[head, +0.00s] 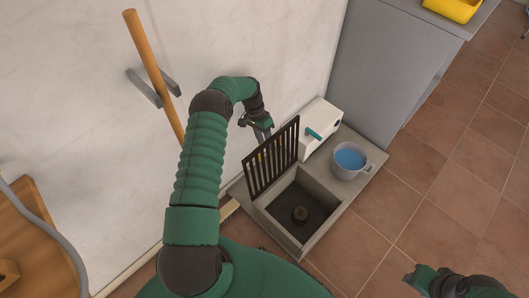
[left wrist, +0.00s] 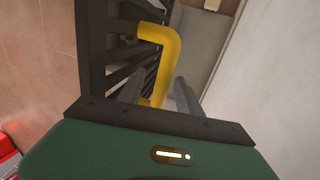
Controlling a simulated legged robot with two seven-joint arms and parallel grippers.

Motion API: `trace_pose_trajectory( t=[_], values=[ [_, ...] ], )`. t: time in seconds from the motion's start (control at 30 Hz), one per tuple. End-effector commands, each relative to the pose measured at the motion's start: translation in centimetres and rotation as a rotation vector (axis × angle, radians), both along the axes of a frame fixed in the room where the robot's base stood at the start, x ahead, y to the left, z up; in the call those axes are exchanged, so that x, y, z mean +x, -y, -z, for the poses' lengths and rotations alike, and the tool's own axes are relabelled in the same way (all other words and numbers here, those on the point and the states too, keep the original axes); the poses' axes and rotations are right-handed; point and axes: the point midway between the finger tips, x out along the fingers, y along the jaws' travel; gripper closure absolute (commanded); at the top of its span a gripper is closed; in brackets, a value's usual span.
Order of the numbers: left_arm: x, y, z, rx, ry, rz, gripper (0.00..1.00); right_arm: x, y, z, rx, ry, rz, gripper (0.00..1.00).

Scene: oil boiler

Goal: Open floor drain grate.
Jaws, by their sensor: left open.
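The dark slatted drain grate (head: 271,157) stands up on edge, tilted open on the left side of the square drain basin (head: 322,232). A round dark fitting (head: 300,214) shows on the basin floor. My left gripper (head: 265,135) is behind the grate's upper left part, on the wall side. In the left wrist view, a bent yellow handle (left wrist: 165,42) is fixed to the grate (left wrist: 95,50). My left gripper (left wrist: 158,95) is open, with its fingers on either side of the handle's lower part; contact is unclear. My right gripper (head: 411,277) is at the lower right, away from the drain.
A white box (head: 319,126) with a teal lever and a grey pot (head: 349,160) of blue liquid stand behind the basin. A grey cabinet (head: 385,70) is farther back. The wall is close on the left; open tiled floor (head: 440,190) lies to the right.

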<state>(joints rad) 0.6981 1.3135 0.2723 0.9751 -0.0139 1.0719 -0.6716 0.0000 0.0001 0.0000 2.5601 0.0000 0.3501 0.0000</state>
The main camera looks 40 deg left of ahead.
Motion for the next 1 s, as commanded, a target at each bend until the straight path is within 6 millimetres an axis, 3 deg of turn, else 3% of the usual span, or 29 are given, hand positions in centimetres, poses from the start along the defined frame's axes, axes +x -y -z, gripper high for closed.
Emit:
trace_pose_trajectory(
  t=[0.1, 0.7, 1.0],
  values=[
    [0.0, -0.1, -3.4, 0.001, -0.001, 0.0, 0.59, 0.0, 0.0, -2.3, 0.0, 0.0, 0.0, 0.64],
    [-11.2, 8.7, -4.2, -0.004, -0.009, 0.001, 0.59, 0.0, 0.0, -7.4, 0.0, 0.0, 0.0, 0.64],
    [-12.6, 10.1, -4.0, -0.002, -0.003, 0.0, 0.59, 0.0, 0.0, -7.7, 0.0, 0.0, 0.0, 0.64]
  ],
)
